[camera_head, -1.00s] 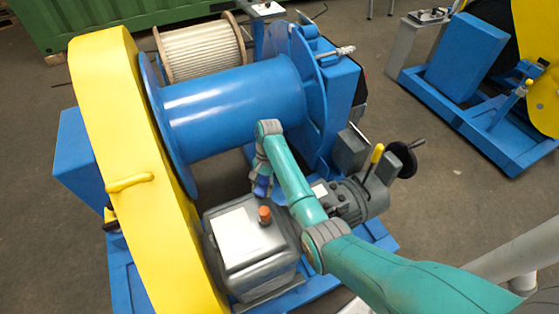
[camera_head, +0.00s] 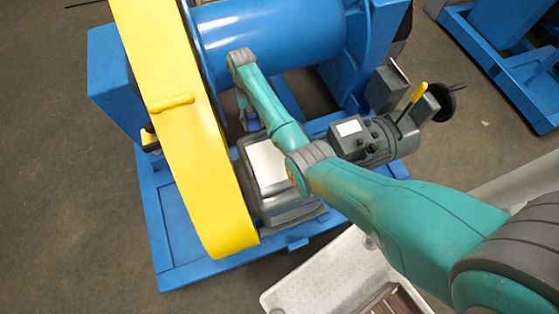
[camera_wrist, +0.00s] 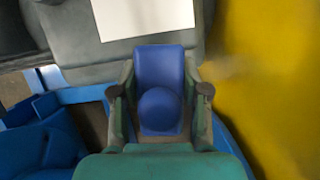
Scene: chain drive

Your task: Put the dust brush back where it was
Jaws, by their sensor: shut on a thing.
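The dust brush, a blue block with a rounded knob, sits between my gripper's fingers (camera_wrist: 160,97) in the wrist view; its blue body (camera_wrist: 158,65) faces the camera. In the head view, a small blue part of the brush (camera_head: 252,123) shows below my wrist, and my gripper (camera_head: 246,108) is mostly hidden by my arm. My gripper is shut on the brush, just behind the grey gearbox (camera_head: 286,213) and right of the yellow chain guard (camera_head: 181,130). The brush's bristles are not visible, and I cannot tell whether it touches anything.
The blue drum (camera_head: 270,35) stands behind my gripper. A white tray (camera_head: 300,284) with brown items (camera_head: 392,300) lies at the front. Bare floor is at the left.

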